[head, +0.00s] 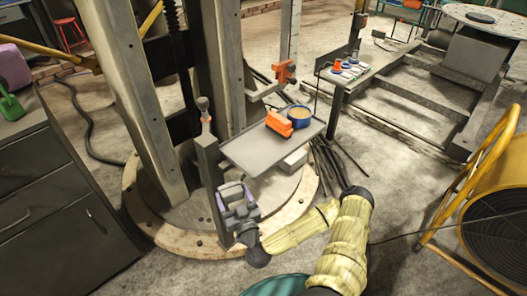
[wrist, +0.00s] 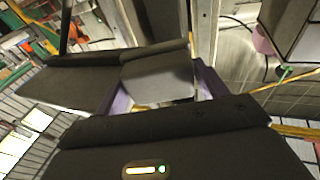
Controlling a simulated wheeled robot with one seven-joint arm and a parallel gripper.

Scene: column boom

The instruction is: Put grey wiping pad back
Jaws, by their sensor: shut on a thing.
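My gripper (head: 236,200) is low beside an upright grey post, in front of the column and just left of the grey tray (head: 237,153). In the wrist view, its purple fingers (wrist: 165,92) are shut on the grey wiping pad (wrist: 158,74), a flat grey piece with a darker strip along its far edge. The pad is hard to tell from the gripper in the head view. On the tray are an orange block-like thing (head: 279,124) and a blue round tin (head: 299,117). The front part of the tray is bare.
The post (head: 209,170) stands close to my gripper. A grey cabinet (head: 55,205) is at the left, with a green scoop-like thing on it. A yellow-framed drum (head: 490,225) is at the right.

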